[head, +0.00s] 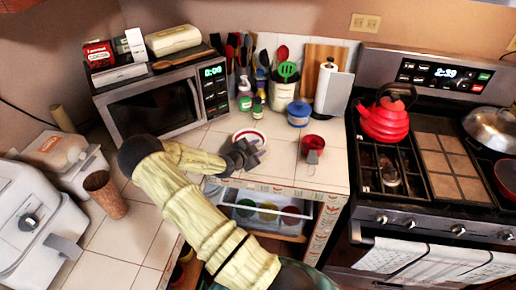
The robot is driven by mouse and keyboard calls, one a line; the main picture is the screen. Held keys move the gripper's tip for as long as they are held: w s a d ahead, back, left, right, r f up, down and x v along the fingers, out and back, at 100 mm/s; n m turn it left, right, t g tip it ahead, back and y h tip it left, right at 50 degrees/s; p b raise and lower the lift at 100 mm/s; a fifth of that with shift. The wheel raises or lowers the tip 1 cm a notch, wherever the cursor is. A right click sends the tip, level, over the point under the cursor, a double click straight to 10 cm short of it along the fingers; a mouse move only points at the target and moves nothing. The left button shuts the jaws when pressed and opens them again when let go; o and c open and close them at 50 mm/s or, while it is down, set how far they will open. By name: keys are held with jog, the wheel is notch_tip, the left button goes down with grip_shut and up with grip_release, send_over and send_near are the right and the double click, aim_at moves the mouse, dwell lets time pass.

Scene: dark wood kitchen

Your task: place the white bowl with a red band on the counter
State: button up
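The white bowl with a red band (249,134) shows in the head view on or just above the tiled counter (277,172), in front of the utensils and right of the microwave. My gripper (243,156), dark grey at the end of my yellow-sleeved arm, is right at the bowl's near side and hides its lower part. I cannot tell whether the fingers touch or grip the bowl, or whether the bowl rests on the counter.
A red cup (312,148) stands to the right, with a blue-lidded tub (299,114) behind it. The microwave (162,103) is at left and the stove with a red kettle (386,119) at right. An open drawer (268,212) lies below the counter edge. Bare tiles surround the cup.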

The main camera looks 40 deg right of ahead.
jog(key=shift+s+a, duration=0.1)
jog(key=b+v, duration=0.2)
jog(key=v, duration=0.9)
jog(key=shift+s+a+r, duration=0.1)
jog(key=shift+a+r, duration=0.05)
jog(key=shift+a, duration=0.2)
